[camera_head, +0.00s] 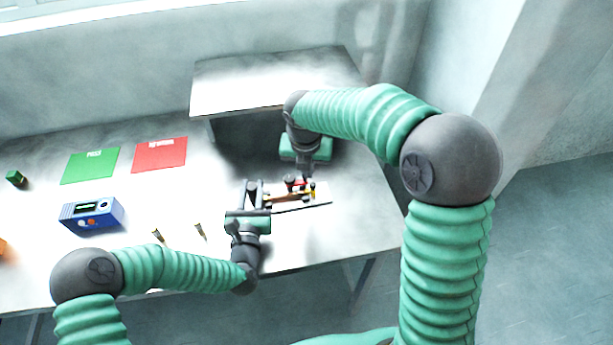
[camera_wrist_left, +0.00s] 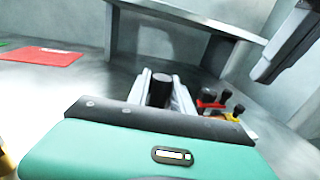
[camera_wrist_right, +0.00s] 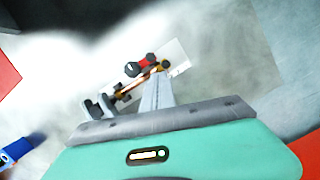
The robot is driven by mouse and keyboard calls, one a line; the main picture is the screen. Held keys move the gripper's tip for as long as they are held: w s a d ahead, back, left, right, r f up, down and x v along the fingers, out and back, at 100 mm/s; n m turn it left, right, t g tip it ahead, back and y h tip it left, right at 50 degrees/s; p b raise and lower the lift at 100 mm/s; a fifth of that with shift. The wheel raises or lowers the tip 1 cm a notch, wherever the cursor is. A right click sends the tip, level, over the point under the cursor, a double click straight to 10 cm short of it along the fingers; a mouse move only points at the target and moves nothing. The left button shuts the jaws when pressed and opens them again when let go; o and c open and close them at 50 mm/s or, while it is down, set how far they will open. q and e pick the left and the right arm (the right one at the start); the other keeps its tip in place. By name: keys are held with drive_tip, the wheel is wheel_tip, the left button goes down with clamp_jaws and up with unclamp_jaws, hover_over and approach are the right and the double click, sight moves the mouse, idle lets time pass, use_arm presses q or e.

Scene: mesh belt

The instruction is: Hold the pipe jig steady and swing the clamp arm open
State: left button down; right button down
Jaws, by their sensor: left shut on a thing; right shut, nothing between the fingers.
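The pipe jig has a pale base plate (camera_head: 318,193) near the front right of the table, with a brown-orange bar, a red part (camera_wrist_right: 141,67) and a yellow part (camera_wrist_left: 238,111) with dark knobs. My left gripper (camera_head: 257,185) is at the jig's left end, its fingers shut on a dark upright post (camera_wrist_left: 160,91). My right gripper (camera_head: 303,180) comes down from above, shut and empty. Its fingertips (camera_wrist_right: 160,77) overlap the jig's knobbed end in the right wrist view; contact cannot be told. The clamp arm's exact angle is too small to make out.
A raised grey shelf (camera_head: 270,82) stands behind the jig. A green mat (camera_head: 90,166), a red mat (camera_head: 160,154), a blue box (camera_head: 92,214) and a green cylinder (camera_head: 16,178) lie left. Two small pointed items (camera_head: 200,231) are near the front edge.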

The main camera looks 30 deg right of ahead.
drive_tip(key=v, duration=0.4)
drive_tip(key=shift+s+d+r, duration=0.1)
drive_tip(key=shift+d+r, duration=0.1)
use_arm(q)
drive_tip(key=c, duration=1.1)
unclamp_jaws()
drive_tip(key=shift+o, duration=0.2)
